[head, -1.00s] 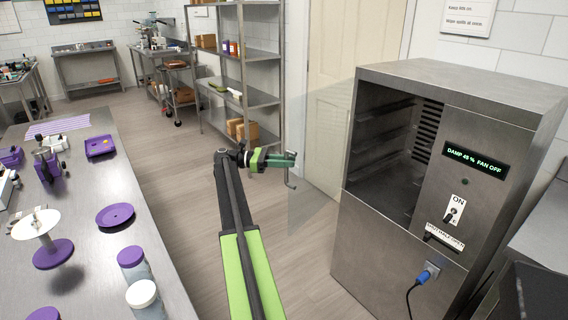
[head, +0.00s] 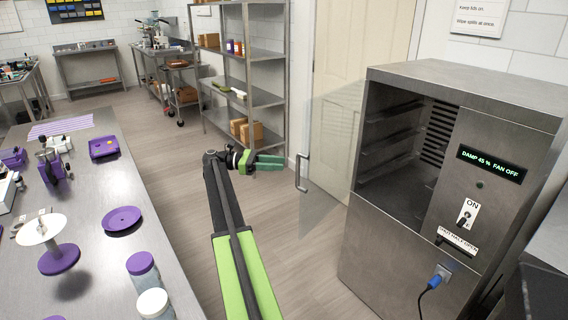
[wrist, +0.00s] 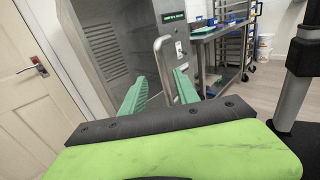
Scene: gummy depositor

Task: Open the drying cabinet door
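The steel drying cabinet (head: 400,242) stands at the right in the head view, its shelved inside uncovered. Its clear glass door (head: 335,150) is swung out to the left of the opening. The door's metal bar handle (head: 301,172) is upright on the door's free edge. My gripper (head: 270,162) is left of the handle, with a small gap between them. In the wrist view the green fingers (wrist: 158,92) are apart with nothing between them, and the handle (wrist: 162,65) shows just beyond the fingertips.
The cabinet's display (head: 490,165) reads damp 45 % and fan off, above a switch (head: 466,213). A shelf rack (head: 250,60) and cream door (head: 365,70) stand behind. The floor between is clear.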

